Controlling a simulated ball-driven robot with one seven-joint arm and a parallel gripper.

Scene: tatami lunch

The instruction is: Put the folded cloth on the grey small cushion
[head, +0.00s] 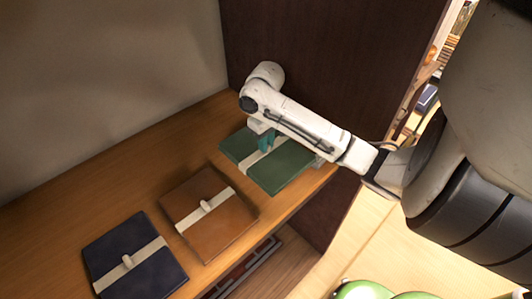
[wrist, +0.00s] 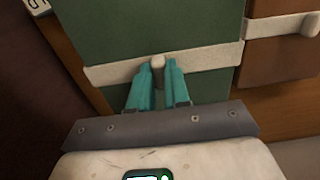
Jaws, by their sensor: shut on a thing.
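A flat green folded thing (head: 282,168), seemingly the folded cloth, has a pale band across it and lies at the right end of the wooden shelf, by the dark side panel. In the wrist view the green cloth (wrist: 150,35) fills the upper middle, with a pale knob on its band. My gripper (wrist: 158,70), with teal fingers, is shut on that knob. In the head view my gripper (head: 266,142) is over the cloth, partly hidden by my arm. I cannot tell whether the cloth is lifted at all. I see no grey small cushion.
A brown banded piece (head: 208,212) lies just left of the green one, and a dark blue one (head: 133,258) further left. The dark side panel (head: 320,80) stands close on the right. Green round things (head: 365,290) show at the bottom. The shelf's left back (head: 70,210) is clear.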

